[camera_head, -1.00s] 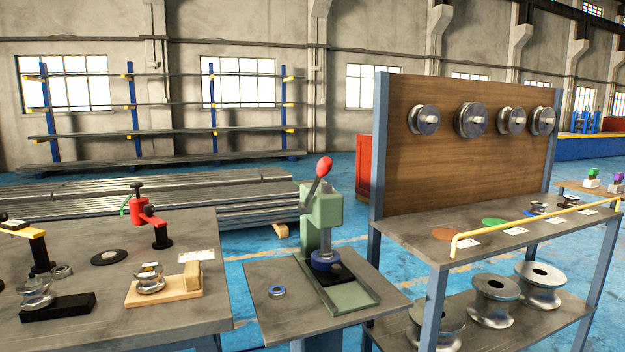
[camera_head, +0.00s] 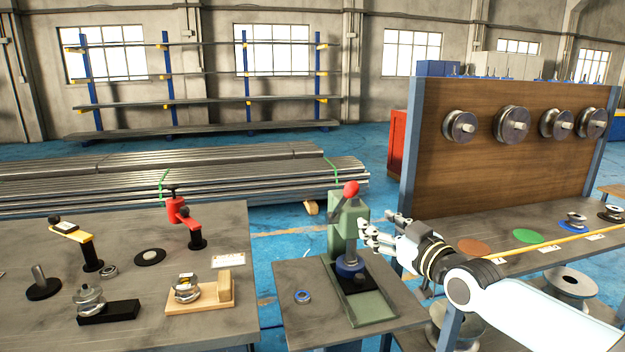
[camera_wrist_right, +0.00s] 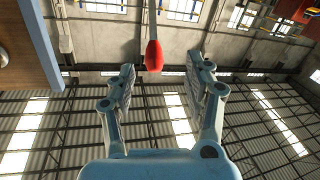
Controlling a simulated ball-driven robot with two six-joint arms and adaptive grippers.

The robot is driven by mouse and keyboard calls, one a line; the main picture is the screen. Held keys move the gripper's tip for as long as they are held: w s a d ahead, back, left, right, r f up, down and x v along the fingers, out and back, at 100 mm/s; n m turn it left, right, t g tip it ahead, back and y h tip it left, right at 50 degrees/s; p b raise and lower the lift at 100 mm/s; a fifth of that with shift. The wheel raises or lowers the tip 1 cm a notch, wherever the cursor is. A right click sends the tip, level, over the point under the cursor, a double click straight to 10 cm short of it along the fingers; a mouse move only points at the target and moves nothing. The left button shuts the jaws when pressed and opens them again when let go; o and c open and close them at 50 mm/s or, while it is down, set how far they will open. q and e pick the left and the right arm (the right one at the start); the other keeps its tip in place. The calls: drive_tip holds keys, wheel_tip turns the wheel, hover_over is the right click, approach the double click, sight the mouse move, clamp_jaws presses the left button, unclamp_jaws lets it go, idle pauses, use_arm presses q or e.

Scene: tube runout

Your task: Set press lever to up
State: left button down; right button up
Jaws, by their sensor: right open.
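The green press (camera_head: 341,238) stands on a small grey table. Its lever has a red knob (camera_head: 351,188) at the top of the press, raised above the body. My right gripper (camera_head: 378,226) is open and empty, just right of the press and lower than the knob. In the right wrist view the red knob (camera_wrist_right: 154,55) and its thin rod show beyond and between the open fingertips (camera_wrist_right: 161,76), apart from both fingers. A blue ring-like part (camera_head: 350,268) sits under the press. My left gripper is not in view.
A blue ring (camera_head: 302,297) lies on the press table (camera_head: 290,272). The left workbench (camera_head: 130,222) holds a red clamp (camera_head: 177,207) and rollers. At right, a shelf with a wooden board (camera_head: 520,170) stands close behind my right arm.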

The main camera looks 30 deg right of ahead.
sight(355, 194)
drive_tip(key=w+b, duration=0.1)
drive_tip(key=w, duration=0.1)
drive_tip(key=w+r+b, duration=0.1)
drive_tip(key=w, duration=0.1)
drive_tip(key=w+r+b, duration=0.1)
drive_tip(key=b, duration=0.1)
drive_tip(key=shift+w+d+r, duration=0.2)
drive_tip(key=shift+w+d, duration=0.05)
drive_tip(key=shift+w, duration=0.15)
drive_tip(key=w+b, duration=0.3)
drive_tip(key=w, duration=0.2)
drive_tip(key=shift+w+r, duration=0.1)
drive_tip(key=shift+r, duration=0.1)
drive_tip(key=shift+w, duration=0.35)
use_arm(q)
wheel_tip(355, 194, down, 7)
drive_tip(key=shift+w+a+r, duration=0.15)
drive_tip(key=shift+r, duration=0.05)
use_arm(e)
drive_tip(key=shift+r, duration=0.1)
drive_tip(key=shift+c, duration=0.4)
clamp_jaws()
